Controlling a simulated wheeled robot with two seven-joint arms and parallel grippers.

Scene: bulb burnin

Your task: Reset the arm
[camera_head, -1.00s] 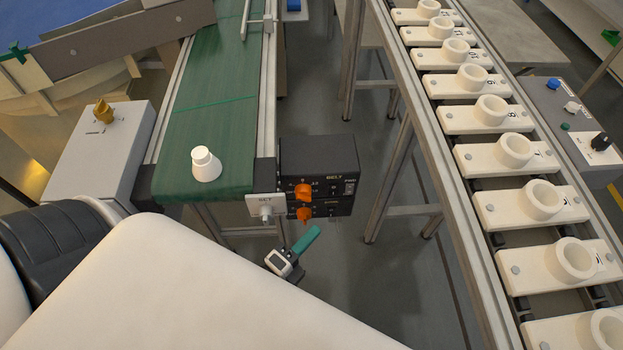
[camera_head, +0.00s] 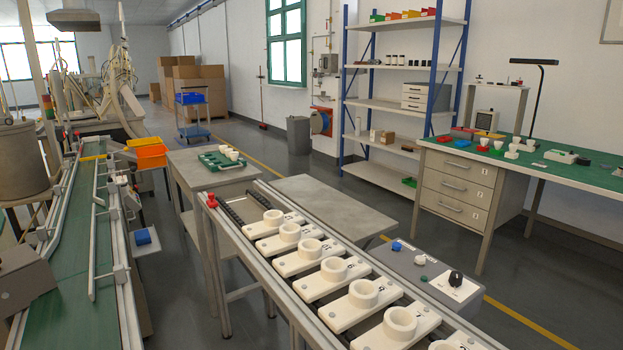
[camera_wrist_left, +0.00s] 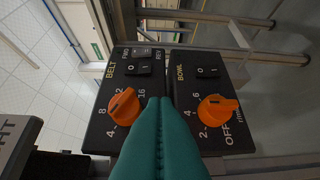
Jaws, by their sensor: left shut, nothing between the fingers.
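My left gripper (camera_wrist_left: 160,100) shows in the left wrist view with its two teal fingers pressed together and nothing between them. It is in front of the black control box (camera_wrist_left: 160,60), its tips showing between the orange BELT knob (camera_wrist_left: 124,106) on the left and the orange BOWL knob (camera_wrist_left: 217,109) on the right. I cannot tell whether the fingers touch the box; neither knob is between them. The head view shows neither of my arms. My right gripper is in no view.
In the head view, a green conveyor (camera_head: 55,245) runs along the left. A rail of white socket plates (camera_head: 318,270) crosses the front, with a grey control panel (camera_head: 430,275) beside it. A green-topped workbench (camera_head: 585,176) stands right. Open floor (camera_head: 290,165) lies behind.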

